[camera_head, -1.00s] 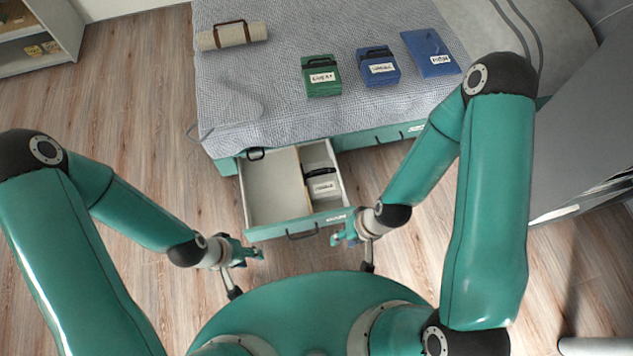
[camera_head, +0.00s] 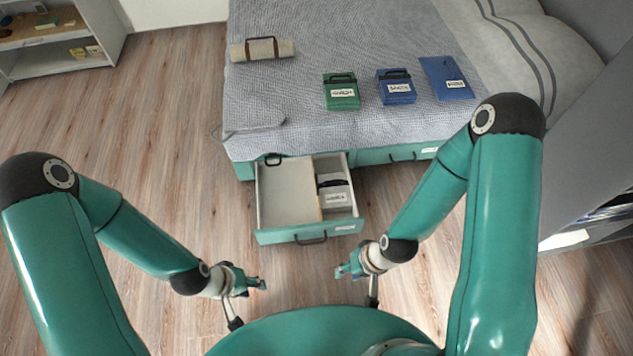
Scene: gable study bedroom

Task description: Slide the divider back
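The open drawer (camera_head: 287,198) sticks out from under the bed. A thin tan divider (camera_head: 319,192) stands in it, right of the middle, and splits it into a wide left part and a narrow right part. The left part looks empty. A grey case (camera_head: 337,194) with a dark handle and white label sits in the right part. My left gripper (camera_head: 258,284) is in front of the drawer at the lower left, apart from it. My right gripper (camera_head: 343,272) is in front of the drawer at the lower right, also apart. Both look empty; their finger gaps are too small to judge.
On the bed (camera_head: 290,100) lie a rolled beige bundle (camera_head: 262,49), a green case (camera_head: 341,93), a blue case (camera_head: 396,88) and a flat blue folder (camera_head: 447,79). Shelves (camera_head: 55,60) stand at the far left. The wooden floor left of the drawer is clear.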

